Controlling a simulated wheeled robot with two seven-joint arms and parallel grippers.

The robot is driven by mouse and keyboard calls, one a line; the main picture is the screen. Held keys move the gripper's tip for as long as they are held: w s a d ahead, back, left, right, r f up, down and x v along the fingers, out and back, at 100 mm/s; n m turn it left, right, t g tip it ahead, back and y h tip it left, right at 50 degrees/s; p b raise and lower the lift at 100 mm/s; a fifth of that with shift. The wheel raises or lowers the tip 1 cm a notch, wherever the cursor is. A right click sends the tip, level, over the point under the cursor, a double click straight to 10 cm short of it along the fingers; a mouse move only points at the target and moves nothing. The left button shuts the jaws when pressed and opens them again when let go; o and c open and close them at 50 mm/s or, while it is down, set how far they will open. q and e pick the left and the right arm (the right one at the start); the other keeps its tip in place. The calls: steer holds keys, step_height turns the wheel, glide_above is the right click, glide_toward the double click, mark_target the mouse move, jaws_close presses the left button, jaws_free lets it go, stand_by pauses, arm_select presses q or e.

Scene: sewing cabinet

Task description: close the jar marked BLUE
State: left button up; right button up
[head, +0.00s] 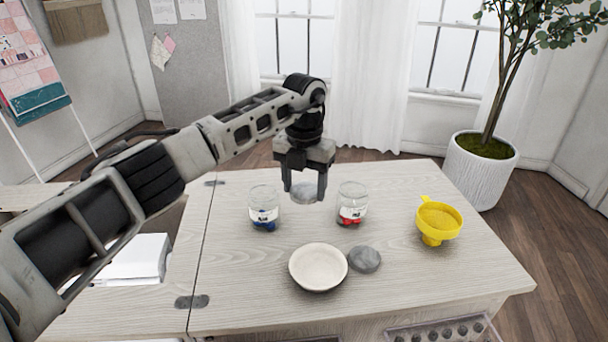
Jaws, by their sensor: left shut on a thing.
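A clear glass jar (263,203) with blue contents and a white label stands open-topped on the wooden cabinet top, left of centre. The label is too small to read. A similar jar (352,198) with red contents stands to its right. My left gripper (306,190) points down and is shut on a round grey lid (305,195). It holds this lid between the two jars, to the right of the blue one and apart from it. A second grey lid (365,259) lies on the top, nearer the front. My right gripper is not in view.
A cream bowl (317,283) sits at the front middle, touching or close beside the loose lid. A yellow funnel-like cup (438,221) stands at the right. A clear tray (440,332) shows below the front edge. The cabinet top (235,280) is bare at front left.

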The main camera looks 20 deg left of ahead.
mark_target(300, 197)
arm_select(q)
steer(key=s+m, duration=0.1)
steer(key=m, duration=0.1)
steer(key=s+m, duration=0.1)
steer(key=m, duration=0.2)
steer(key=s+m, duration=0.1)
steer(key=m, duration=0.2)
steer(key=shift+s+d+f, duration=0.2)
steer(key=shift+s+f, duration=0.1)
steer(key=shift+s, duration=0.05)
steer(key=s+m, duration=1.6)
steer(key=m, duration=1.1)
steer(key=shift+a, duration=0.2)
